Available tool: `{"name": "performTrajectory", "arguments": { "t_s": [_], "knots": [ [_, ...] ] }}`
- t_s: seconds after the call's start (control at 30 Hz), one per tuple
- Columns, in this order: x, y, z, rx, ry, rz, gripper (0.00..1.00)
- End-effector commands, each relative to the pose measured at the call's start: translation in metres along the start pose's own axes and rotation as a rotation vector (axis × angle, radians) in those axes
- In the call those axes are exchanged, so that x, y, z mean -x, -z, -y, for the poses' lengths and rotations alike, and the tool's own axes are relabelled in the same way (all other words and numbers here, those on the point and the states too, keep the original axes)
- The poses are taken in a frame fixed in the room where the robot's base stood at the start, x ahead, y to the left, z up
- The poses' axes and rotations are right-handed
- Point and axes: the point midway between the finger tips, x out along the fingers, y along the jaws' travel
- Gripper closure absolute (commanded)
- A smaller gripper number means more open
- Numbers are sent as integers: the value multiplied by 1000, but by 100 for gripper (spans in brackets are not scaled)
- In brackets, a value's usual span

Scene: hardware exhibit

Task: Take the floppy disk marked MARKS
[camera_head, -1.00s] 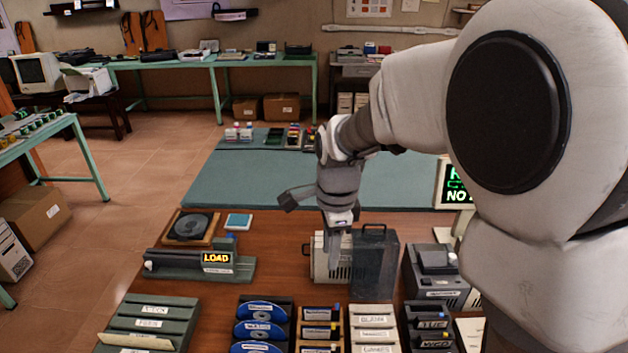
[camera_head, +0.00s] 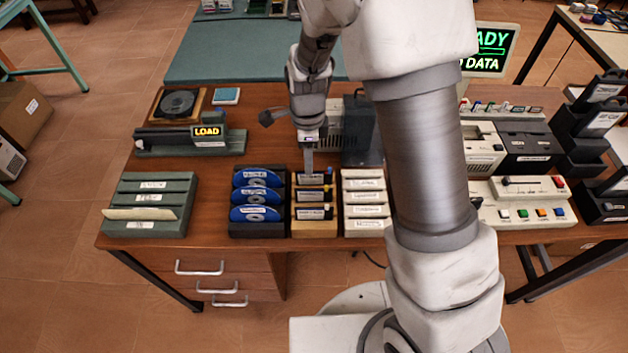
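A wooden rack (camera_head: 314,229) on the brown desk holds dark, disk-like pieces (camera_head: 312,195) with pale labels, one behind another. The label lettering is too small to read, so I cannot tell which one is marked MARKS. My gripper (camera_head: 309,172) points down at the back of this rack, its fingertips at or just above the rearmost piece. I cannot tell whether they touch it, or whether the fingers are open or shut.
A black rack with blue discs (camera_head: 258,195) stands left of the wooden rack, and a rack of white-labelled pieces (camera_head: 366,205) stands right. A green rack (camera_head: 152,187) is farther left. A LOAD device (camera_head: 208,133) and a grey case (camera_head: 361,130) stand behind. My arm hides part of the desk.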

Motion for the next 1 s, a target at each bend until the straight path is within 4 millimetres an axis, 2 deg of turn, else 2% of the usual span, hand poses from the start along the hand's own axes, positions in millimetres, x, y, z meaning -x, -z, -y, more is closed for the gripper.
{"name": "performTrajectory", "arguments": {
  "t_s": [0.13, 0.4, 0.5, 0.73, 0.77, 0.97, 1.0],
  "knots": [
    [-10, 2, 0, -1, -1, 0, 60],
    [-47, 6, -2, 0, -1, 0, 60],
    [-53, 6, -2, 0, 0, 1, 60],
    [-54, 6, -1, 0, 2, 1, 60],
    [-54, 6, -1, 0, 2, 1, 64],
    [-54, 6, -1, 0, 1, 1, 100],
    [-54, 6, -1, 0, 1, 1, 100]
  ]
}}
